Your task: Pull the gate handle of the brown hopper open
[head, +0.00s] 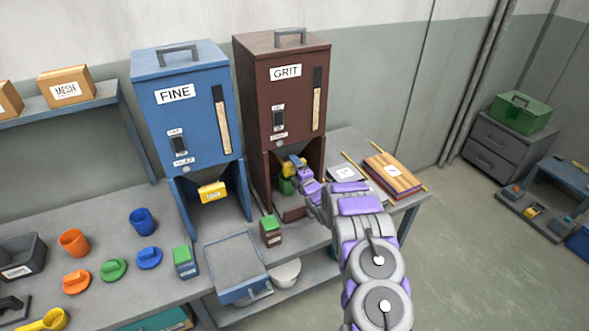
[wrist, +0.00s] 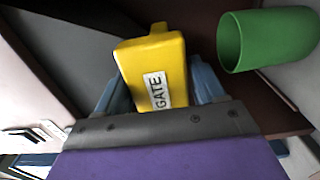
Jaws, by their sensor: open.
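The brown hopper (head: 257,95), labelled GRIT, stands on the bench in the head view. Its yellow gate handle (head: 290,165) is under the hopper's body, partly hidden by my arm. In the wrist view the handle (wrist: 155,65), marked GATE, fills the space in front of my gripper (wrist: 163,88). My gripper's two blue-grey fingers are open, one on each side of the handle. I cannot tell whether either finger touches it. A green cup (wrist: 265,40) is to the right of the handle in the wrist view; it also shows under the hopper in the head view (head: 286,187).
The blue hopper (head: 185,100), labelled FINE, stands left of the brown one with its own yellow gate handle (head: 212,192). A small brown box with a green top (head: 271,231) stands in front.

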